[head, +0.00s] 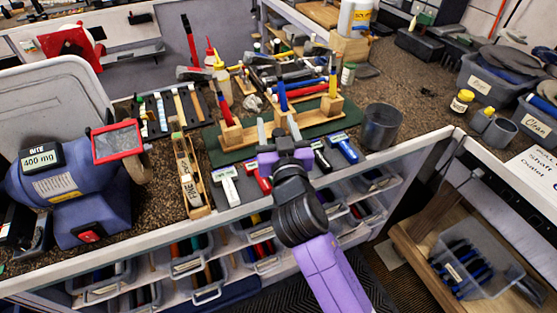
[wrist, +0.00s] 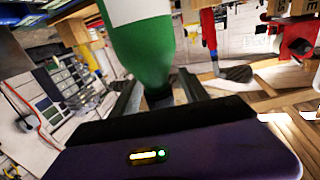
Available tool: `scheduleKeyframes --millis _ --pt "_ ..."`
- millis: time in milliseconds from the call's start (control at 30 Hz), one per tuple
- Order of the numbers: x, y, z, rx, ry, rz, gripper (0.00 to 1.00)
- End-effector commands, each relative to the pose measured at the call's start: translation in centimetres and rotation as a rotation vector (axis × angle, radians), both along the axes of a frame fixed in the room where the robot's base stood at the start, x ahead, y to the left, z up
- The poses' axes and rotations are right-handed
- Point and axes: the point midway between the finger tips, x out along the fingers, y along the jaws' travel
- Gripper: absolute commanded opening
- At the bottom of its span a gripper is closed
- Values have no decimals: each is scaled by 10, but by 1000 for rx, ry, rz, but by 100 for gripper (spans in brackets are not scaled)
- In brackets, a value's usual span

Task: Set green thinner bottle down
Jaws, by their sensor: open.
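The green thinner bottle (wrist: 143,52) fills the upper middle of the wrist view, green with a white label area at the top edge. Its narrow dark neck end shows between the fingers of my gripper (wrist: 160,88). The fingers stand apart on either side of it, and I cannot tell whether either one touches it. In the head view my gripper (head: 278,130) is above the front of the workbench, by the green mat (head: 228,157). I cannot make out the green bottle there.
A wooden club stand (head: 250,137) with upright tools is just beyond my gripper. A dark metal cup (head: 381,126) stands to its right. A blue grinder (head: 75,190) is at left. Several grips lie along the bench's front edge. Some bare brown bench top (head: 400,85) shows at right.

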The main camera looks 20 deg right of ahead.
Motion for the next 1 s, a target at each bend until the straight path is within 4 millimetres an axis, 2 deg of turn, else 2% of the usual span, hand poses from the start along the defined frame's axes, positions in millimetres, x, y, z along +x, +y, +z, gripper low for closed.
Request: scheduleKeyframes --millis 100,300,367,400,1000 --pt "0 0 -1 0 0 0 53" --pt "0 0 -1 0 0 0 14" --pt "-1 0 -1 0 0 0 2" --pt "-1 0 -1 0 0 0 0" --pt "-1 0 -1 0 1 0 0"
